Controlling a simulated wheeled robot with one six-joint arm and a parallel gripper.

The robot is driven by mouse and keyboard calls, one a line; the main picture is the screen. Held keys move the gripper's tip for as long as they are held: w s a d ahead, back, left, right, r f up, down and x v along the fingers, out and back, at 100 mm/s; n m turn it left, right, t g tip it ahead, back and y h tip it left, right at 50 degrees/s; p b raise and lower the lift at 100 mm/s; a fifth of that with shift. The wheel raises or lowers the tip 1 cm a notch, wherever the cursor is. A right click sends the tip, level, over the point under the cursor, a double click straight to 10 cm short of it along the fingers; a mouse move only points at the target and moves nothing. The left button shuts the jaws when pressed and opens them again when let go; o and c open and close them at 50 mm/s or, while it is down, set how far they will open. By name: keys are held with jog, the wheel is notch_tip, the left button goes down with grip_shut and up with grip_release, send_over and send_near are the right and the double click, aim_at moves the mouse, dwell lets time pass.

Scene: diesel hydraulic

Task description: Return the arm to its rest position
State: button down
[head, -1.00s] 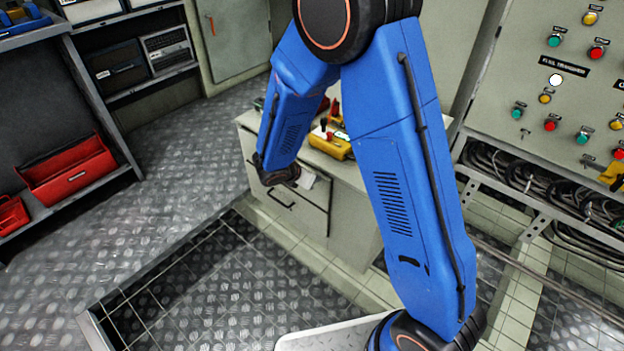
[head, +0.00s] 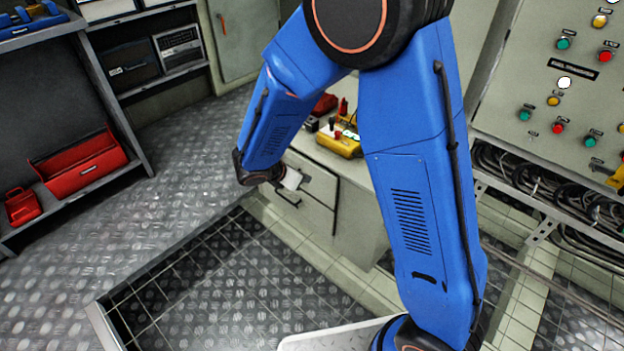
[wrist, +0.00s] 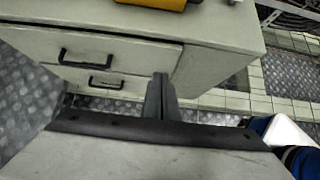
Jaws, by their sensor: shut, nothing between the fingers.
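My blue arm spans the head view, folded at a high elbow, with its forearm hanging down to the left. In the wrist view my gripper (wrist: 161,88) shows two dark fingers pressed together, with nothing between them. It points towards a pale drawer cabinet (wrist: 215,45) and hangs in front of its drawers, apparently clear of them. In the head view the cabinet (head: 345,215) is partly hidden behind my arm. The gripper's fingers are too small to make out there.
A yellow device (head: 338,143) with a red part stands on the cabinet top. A control panel (head: 545,100) with coloured buttons is at right, cables (head: 520,180) below it. Shelves with a red toolbox (head: 80,168) stand at left. The metal floor (head: 190,150) between is clear.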

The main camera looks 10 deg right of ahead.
jog(key=shift+v, duration=1.55)
jog(key=s+d+r+m+g+y, duration=0.1)
jog(key=s+d+r+m, duration=0.5)
jog(key=d+r, duration=0.15)
jog(key=s+d+r+m+g+y, duration=0.1)
jog(key=s+d+r+m+g, duration=0.1)
jog(key=s+d+r+m, duration=0.55)
jog(key=s+d+r+m+t+y, duration=0.1)
jog(key=s+d+r+m+y, duration=0.1)
jog(key=s+m, duration=0.4)
jog(key=s+d+r+m+t+y, duration=0.1)
jog(key=s+d+r+m+y, duration=0.1)
jog(key=s+m, duration=0.4)
jog(key=shift+s+d+r+y, duration=0.35)
jog(key=shift+s+d+y, duration=0.2)
jog(key=shift+s, duration=1.25)
